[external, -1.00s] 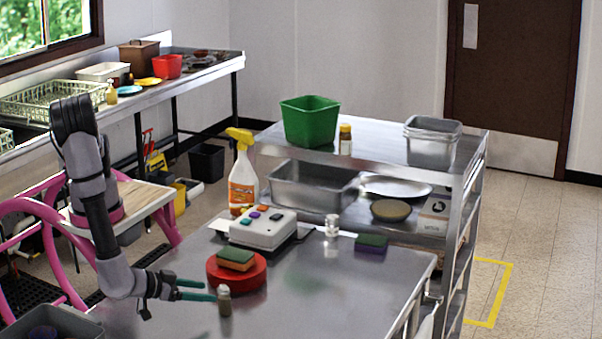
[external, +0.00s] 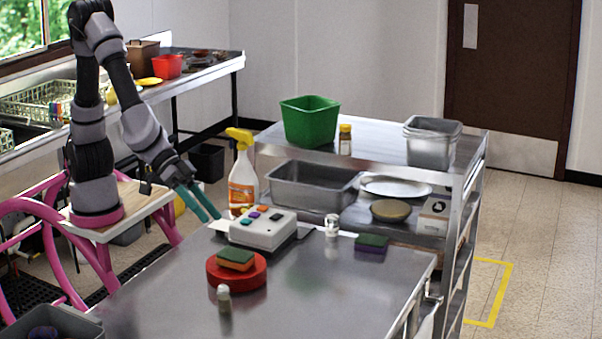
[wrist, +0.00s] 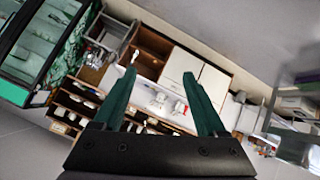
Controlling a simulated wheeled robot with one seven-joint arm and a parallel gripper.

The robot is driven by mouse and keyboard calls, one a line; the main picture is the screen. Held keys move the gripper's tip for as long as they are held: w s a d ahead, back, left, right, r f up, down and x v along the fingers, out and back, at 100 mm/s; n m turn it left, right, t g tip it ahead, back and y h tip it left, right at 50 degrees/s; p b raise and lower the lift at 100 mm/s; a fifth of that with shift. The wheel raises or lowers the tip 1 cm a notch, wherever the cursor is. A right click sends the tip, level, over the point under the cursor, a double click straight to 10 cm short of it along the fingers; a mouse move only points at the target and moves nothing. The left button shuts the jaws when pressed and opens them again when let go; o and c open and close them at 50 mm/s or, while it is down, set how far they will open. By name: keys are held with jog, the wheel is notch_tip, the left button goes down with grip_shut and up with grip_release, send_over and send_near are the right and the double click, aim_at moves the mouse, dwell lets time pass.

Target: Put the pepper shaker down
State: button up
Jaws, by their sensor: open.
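The pepper shaker (external: 224,299), a small jar with a pale cap, stands upright on the steel table (external: 330,300), in front of the red round block (external: 238,281). My gripper (external: 207,204) is open and empty, raised at the table's far left, behind and well clear of the shaker. The wrist view shows its two green fingers (wrist: 158,80) spread apart with nothing between them. The shaker is not in the wrist view.
A green-topped sponge (external: 236,259) lies on the red block. A white button box (external: 263,229), a spray bottle (external: 242,180), a clear shaker (external: 332,226) and a purple-green sponge (external: 371,244) stand farther back. The table's right front is clear.

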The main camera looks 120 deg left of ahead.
jog(key=s+a+r+m+g+h, duration=0.1)
jog(key=s+a+r+m+h, duration=0.1)
jog(key=s+a+r+m, duration=0.7)
jog(key=s+a+r+g+y, duration=0.1)
jog(key=s+a+y, duration=0.1)
jog(key=s+a, duration=0.4)
jog(key=s+a+r+n+g+y, duration=0.1)
jog(key=s+a+y, duration=0.2)
jog(key=s+a, duration=0.4)
jog(key=s, duration=0.7)
jog(key=shift+r+y, duration=0.15)
jog(key=shift+y, duration=0.15)
jog(key=shift+s, duration=0.1)
